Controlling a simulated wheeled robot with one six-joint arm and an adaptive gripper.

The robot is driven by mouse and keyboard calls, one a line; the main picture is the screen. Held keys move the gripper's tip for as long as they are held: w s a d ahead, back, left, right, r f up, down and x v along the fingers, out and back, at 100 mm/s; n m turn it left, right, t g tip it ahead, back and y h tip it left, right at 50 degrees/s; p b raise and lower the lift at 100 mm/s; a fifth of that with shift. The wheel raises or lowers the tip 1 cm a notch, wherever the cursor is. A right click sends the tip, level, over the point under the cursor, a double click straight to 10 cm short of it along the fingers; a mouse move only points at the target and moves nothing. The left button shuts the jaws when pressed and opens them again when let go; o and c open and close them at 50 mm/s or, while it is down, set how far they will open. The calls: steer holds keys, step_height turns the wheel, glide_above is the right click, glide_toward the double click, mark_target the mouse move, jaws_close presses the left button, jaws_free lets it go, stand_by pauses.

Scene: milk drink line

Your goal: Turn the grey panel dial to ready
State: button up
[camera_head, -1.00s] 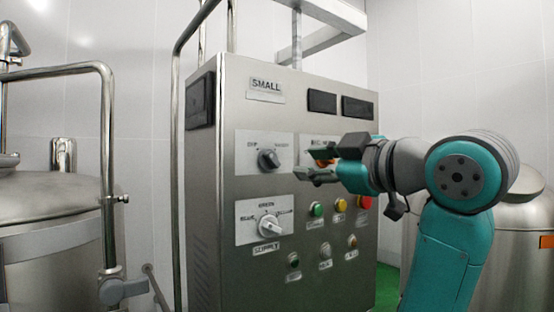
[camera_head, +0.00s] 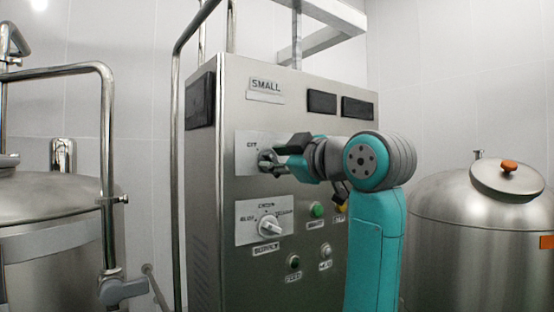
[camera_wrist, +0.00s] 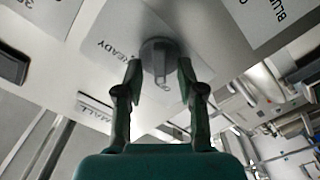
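The grey panel dial (camera_head: 265,158) sits on a pale plate on the steel cabinet front, with a label that appears to read "CIP" at its upper left. In the wrist view the dial (camera_wrist: 159,50) is near the top middle, with "READY" upside down to its left. My gripper (camera_head: 275,163) is at the dial from the right and partly hides it. In the wrist view my gripper (camera_wrist: 160,70) is open, one finger on each side of the dial's grip, with small gaps showing. The dial's exact pointing is hard to tell.
A white selector dial (camera_head: 269,226) is just below on its own plate. A green button (camera_head: 317,209) and other buttons are at lower right, partly behind my arm. A steel rail (camera_head: 176,150) stands left of the cabinet. A steel tank (camera_head: 475,235) is at right.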

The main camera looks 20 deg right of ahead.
steer(key=shift+c, duration=0.2)
jaws_close()
steer(key=shift+m, duration=0.4)
steer(key=m, duration=0.8)
steer(key=shift+w+d+r, duration=0.1)
steer(key=shift+d, duration=0.05)
steer(key=m, duration=0.5)
steer(key=shift+d, duration=0.1)
steer(key=m, duration=0.4)
